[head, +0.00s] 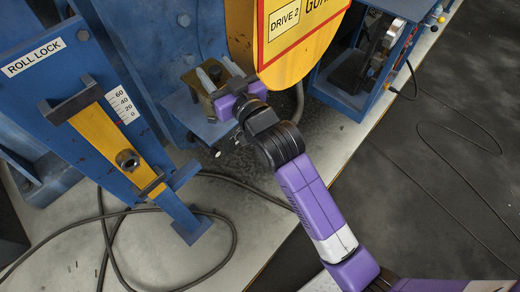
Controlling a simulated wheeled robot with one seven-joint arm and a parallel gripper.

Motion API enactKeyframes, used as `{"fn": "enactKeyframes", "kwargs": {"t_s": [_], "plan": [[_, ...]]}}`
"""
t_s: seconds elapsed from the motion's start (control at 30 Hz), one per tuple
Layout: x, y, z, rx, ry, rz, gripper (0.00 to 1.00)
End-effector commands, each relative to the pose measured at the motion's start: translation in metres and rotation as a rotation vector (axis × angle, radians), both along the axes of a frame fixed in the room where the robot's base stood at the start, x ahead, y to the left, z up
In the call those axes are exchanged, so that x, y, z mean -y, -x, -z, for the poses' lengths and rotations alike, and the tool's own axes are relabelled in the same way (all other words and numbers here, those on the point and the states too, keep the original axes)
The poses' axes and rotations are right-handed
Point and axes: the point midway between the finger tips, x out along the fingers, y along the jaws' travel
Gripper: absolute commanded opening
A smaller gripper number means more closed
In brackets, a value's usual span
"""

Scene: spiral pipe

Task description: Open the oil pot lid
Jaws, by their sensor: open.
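The oil pot (194,86) appears to be the small brass-brown box on a blue bracket, below the yellow guard's left edge. My gripper (217,75) is at the pot, at the end of my purple arm, which reaches in from the lower right. Its two pale grey fingers are apart, so it is open, and they overlap the top of the pot in the view. I cannot tell whether they touch it. The lid cannot be told apart from the pot, being small and partly behind the fingers.
A yellow guard (303,58) with a red-bordered sign hangs just right of my gripper. A blue roll lock panel (68,85) with a yellow slide (105,138) stands at left. A blue open-framed unit (340,92) is at right. Loose cables (232,240) lie across the floor.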

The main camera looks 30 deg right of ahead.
Motion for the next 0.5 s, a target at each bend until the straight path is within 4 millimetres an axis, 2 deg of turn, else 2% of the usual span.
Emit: {"fn": "enactKeyframes", "kwargs": {"t_s": [0.27,0.5], "plan": [[-0.001,0.049,0.003,-0.002,0.0,-0.001,0.51],[-0.003,0.089,0.022,0.037,0.0,-0.007,0.51]]}}
